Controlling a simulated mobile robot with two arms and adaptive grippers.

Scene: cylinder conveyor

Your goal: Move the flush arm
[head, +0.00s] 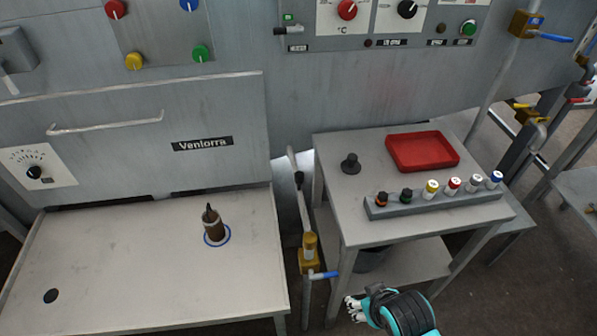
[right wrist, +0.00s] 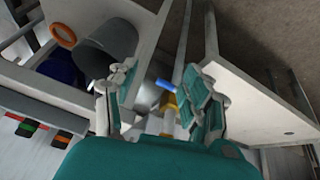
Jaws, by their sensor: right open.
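A brass valve (head: 309,248) with a blue lever handle (head: 323,275) sits on a vertical pipe between the two tables. In the right wrist view the blue handle (right wrist: 167,86) and brass body (right wrist: 170,103) show between the open fingers (right wrist: 160,82). My left gripper is not in view.
The right table (head: 345,210) holds a red tray (head: 422,150), a black knobbed piece (head: 350,164) and a rack (head: 440,205) of several capped cylinders. A grey bin (head: 372,258) stands beneath. A brown bottle (head: 213,226) stands on the left table (head: 130,270). Other valves (head: 526,24) are at right.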

